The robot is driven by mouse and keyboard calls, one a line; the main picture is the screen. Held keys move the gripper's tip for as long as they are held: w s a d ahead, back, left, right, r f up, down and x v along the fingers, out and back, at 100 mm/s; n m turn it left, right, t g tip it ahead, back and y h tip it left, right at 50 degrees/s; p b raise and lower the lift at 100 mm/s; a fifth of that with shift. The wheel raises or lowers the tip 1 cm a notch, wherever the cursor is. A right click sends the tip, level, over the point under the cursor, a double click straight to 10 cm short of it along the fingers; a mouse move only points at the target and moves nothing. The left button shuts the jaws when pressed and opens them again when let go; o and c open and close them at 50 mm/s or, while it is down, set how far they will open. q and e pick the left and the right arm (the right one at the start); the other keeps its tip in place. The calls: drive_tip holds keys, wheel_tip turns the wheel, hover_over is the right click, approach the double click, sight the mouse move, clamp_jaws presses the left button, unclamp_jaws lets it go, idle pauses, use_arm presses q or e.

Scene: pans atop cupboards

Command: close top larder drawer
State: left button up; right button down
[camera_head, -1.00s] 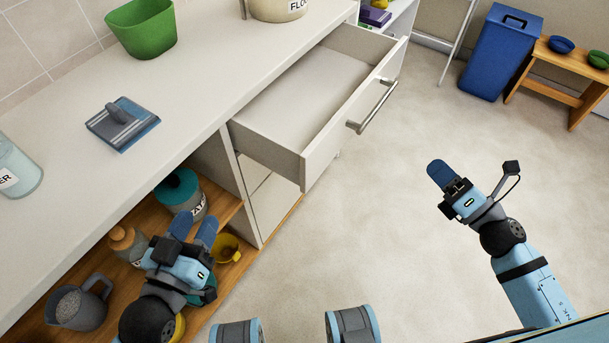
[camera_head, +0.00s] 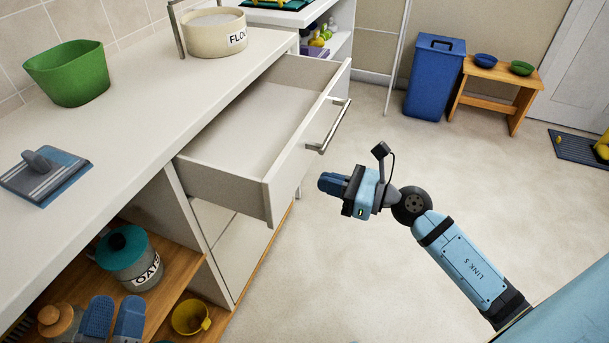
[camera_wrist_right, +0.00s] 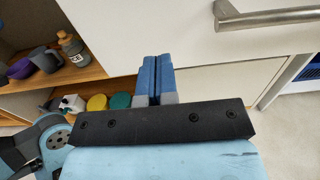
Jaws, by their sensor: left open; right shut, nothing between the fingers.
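The top drawer (camera_head: 240,130) is pulled well out from under the white counter and looks empty inside. Its metal bar handle (camera_head: 333,127) is on the front panel, and the handle also shows at the upper right of the right wrist view (camera_wrist_right: 275,17). My right gripper (camera_head: 322,183) is shut and empty, just in front of the drawer front and lower than the handle. In the right wrist view its fingertips (camera_wrist_right: 157,60) point at the white front; contact cannot be told.
Shelves below the counter (camera_head: 150,80) hold an oats jar (camera_head: 130,258) and a yellow cup (camera_head: 190,316). A green bowl (camera_head: 70,75), a flour pot (camera_head: 213,32) and a grey-blue tool (camera_head: 45,175) stand on the counter.

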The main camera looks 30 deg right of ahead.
sight(294, 171)
drive_tip(key=x, duration=0.5)
drive_tip(key=shift+a, duration=0.1)
use_arm(q)
drive_tip(key=shift+f, duration=0.4)
use_arm(e)
drive_tip(key=shift+w, duration=0.1)
use_arm(q)
drive_tip(key=shift+r, duration=0.15)
use_arm(e)
drive_tip(key=shift+w+a, duration=0.25)
drive_tip(key=x, duration=0.1)
drive_tip(key=p+x, duration=0.1)
drive_tip(key=shift+w+a+r, duration=0.2)
drive_tip(key=shift+w+r, duration=0.05)
drive_tip(key=p+x, duration=0.3)
drive_tip(key=x, duration=0.6)
drive_tip(key=shift+w+a, duration=0.15)
drive_tip(key=x, duration=0.5)
drive_tip(key=p+x, duration=0.1)
drive_tip(key=x, duration=0.2)
drive_tip(key=shift+f, duration=0.35)
use_arm(q)
drive_tip(key=a+f+g+y, duration=0.3)
drive_tip(key=f, duration=0.4)
drive_tip(key=shift+s+a+g+y, duration=0.15)
drive_tip(key=shift+g+y, duration=0.25)
drive_tip(key=shift+f, duration=0.15)
